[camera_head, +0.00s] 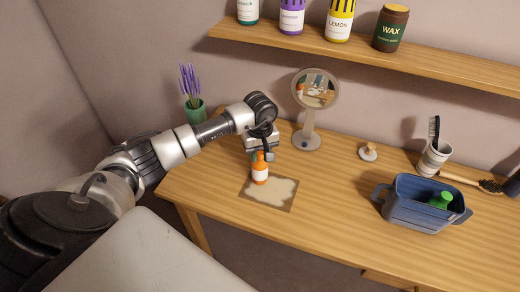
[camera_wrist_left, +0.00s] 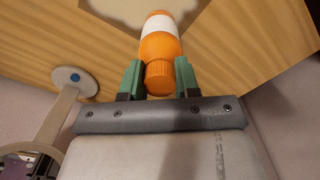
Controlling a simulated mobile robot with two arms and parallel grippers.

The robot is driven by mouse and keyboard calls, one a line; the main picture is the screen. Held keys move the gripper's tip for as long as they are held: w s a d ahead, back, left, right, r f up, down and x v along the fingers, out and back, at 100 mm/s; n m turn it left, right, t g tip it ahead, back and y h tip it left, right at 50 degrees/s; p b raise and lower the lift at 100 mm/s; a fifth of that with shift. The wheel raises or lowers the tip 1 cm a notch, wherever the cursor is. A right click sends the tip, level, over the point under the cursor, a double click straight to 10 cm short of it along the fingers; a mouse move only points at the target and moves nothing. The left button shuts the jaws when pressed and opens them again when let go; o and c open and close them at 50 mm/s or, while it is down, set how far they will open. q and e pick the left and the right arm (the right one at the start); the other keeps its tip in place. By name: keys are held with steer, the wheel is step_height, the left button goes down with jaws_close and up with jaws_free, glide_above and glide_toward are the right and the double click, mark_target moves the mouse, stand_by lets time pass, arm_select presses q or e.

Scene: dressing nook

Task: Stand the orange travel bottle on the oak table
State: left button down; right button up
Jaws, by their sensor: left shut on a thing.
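The orange travel bottle (camera_head: 260,175), with a white label band, is upright at the back edge of a mat with a pale blotch on the oak table (camera_head: 335,195). I cannot tell whether its base touches down. My left gripper (camera_head: 262,156) reaches it from behind and above and is shut on it near the cap. In the left wrist view the bottle (camera_wrist_left: 160,50) sits between the two green fingers (camera_wrist_left: 158,80), cap toward the palm. My right gripper is not in view.
A round mirror (camera_head: 307,142) stands just behind the bottle, with a green plant pot (camera_head: 195,112) to the left. A blue basket (camera_head: 410,213) holding a green item is at the right, near a cup (camera_head: 433,160) and a brush (camera_head: 490,186). A wall shelf (camera_head: 350,52) holds several containers.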

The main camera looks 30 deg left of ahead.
arm_select(q)
steer(key=shift+f, duration=0.15)
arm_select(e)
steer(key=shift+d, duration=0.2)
arm_select(q)
steer(key=shift+f+b, duration=0.25)
steer(key=shift+b, duration=0.1)
steer(key=c, duration=0.8)
jaws_free()
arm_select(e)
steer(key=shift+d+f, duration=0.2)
arm_select(q)
steer(key=shift+r, duration=0.15)
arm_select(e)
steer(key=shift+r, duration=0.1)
arm_select(q)
steer(key=shift+r+p, duration=0.3)
steer(key=shift+p, duration=0.2)
step_height(320, 180, up, 10)
steer(key=b, duration=0.2)
steer(key=shift+r+b, duration=0.25)
steer(key=shift+b, duration=0.15)
steer(key=shift+r, duration=0.55)
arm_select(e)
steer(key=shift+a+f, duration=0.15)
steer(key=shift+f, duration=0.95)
